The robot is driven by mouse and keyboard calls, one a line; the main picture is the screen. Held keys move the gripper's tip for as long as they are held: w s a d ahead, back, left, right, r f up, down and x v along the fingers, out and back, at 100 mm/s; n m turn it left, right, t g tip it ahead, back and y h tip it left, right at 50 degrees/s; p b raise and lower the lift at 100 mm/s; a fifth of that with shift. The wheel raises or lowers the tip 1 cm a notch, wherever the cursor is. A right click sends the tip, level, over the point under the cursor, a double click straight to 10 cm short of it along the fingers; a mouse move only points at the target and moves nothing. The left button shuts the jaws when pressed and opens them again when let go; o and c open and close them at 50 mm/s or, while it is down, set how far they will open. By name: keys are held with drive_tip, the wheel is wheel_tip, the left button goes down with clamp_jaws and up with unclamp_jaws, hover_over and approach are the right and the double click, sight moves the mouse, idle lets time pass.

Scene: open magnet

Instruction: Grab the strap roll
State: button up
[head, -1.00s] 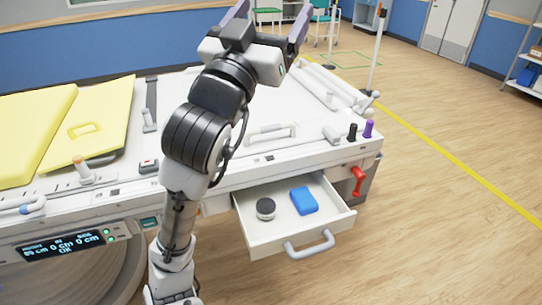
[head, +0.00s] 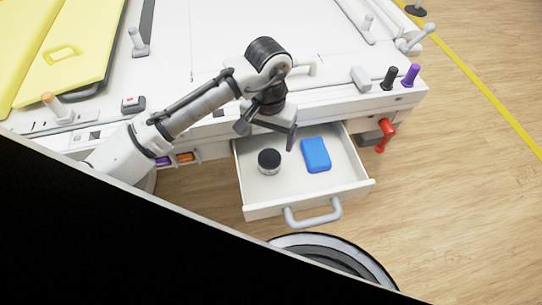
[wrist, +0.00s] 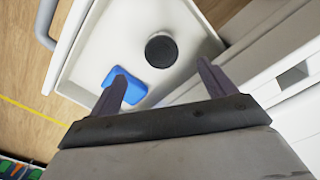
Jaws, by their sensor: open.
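The strap roll appears to be the small dark round roll (head: 269,161) with a pale lower side, lying in the left part of the open drawer (head: 262,211). In the wrist view the roll (wrist: 161,50) shows as a dark disc beyond the gap between my fingers. My gripper (head: 267,134) is open and empty, pointing down above the back of the drawer, apart from the roll. In the wrist view one finger of my gripper (wrist: 161,82) overlaps the blue block (wrist: 130,88). The roll is fully visible in both views.
The blue block (head: 316,155) lies right of the roll in the drawer. The drawer's grey handle (head: 312,213) faces front. The white table edge (head: 330,110) overhangs behind, with black (head: 390,78) and purple (head: 411,75) knobs. A red lever (head: 385,135) is at the right.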

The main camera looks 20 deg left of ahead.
wheel_tip(320, 180, down, 11)
drive_tip(key=shift+w+r+p, duration=0.1)
drive_tip(key=shift+r+p, duration=0.05)
drive_tip(key=shift+p, duration=0.4)
drive_tip(key=shift+c, duration=0.2)
drive_tip(key=c, duration=1)
drive_tip(key=shift+c, duration=0.2)
drive_tip(key=shift+r, duration=0.15)
